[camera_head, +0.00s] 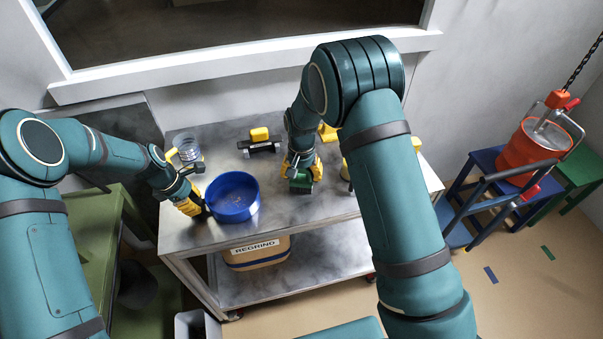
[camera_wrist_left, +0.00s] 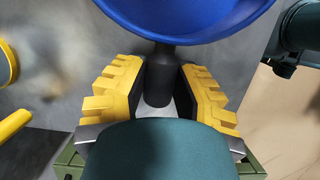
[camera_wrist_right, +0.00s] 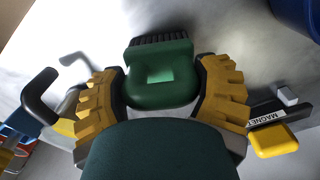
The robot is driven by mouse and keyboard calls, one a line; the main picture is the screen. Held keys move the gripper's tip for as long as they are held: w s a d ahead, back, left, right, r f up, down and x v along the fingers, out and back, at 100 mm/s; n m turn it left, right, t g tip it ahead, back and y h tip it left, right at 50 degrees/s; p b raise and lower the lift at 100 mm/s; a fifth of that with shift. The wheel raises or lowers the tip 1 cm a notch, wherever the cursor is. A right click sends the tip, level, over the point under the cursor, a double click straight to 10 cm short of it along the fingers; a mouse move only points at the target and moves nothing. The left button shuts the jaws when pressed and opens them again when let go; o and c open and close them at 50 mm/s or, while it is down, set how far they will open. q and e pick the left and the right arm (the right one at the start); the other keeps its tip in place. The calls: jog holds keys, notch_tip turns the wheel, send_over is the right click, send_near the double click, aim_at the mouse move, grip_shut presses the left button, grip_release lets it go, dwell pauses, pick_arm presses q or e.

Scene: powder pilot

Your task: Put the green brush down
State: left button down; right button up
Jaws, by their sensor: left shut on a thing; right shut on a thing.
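The green brush (camera_head: 300,187) is in my right gripper (camera_head: 301,170), low over the front middle of the metal cart top. In the right wrist view the green brush (camera_wrist_right: 160,75) sits between the yellow fingers of the right gripper (camera_wrist_right: 165,85), dark bristles pointing away from the wrist. Whether the bristles touch the cart top I cannot tell. My left gripper (camera_head: 191,203) is shut on the dark handle (camera_wrist_left: 157,85) of a round blue pan (camera_head: 232,196), left of the brush. The blue pan (camera_wrist_left: 190,18) also shows in the left wrist view.
The cart top (camera_head: 330,205) has bare room in front of the brush. Behind stand a yellow-handled magnet bar (camera_head: 262,145) and a clear jug (camera_head: 187,147). A regrind bin (camera_head: 257,252) is on the lower shelf. An orange bucket (camera_head: 530,150) stands on blue steps at right.

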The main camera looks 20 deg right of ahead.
jog(key=shift+f, duration=0.1)
jog(key=o, duration=1)
jog(key=shift+o, duration=0.2)
notch_tip(320, 180, up, 12)
jog(key=shift+r, duration=0.15)
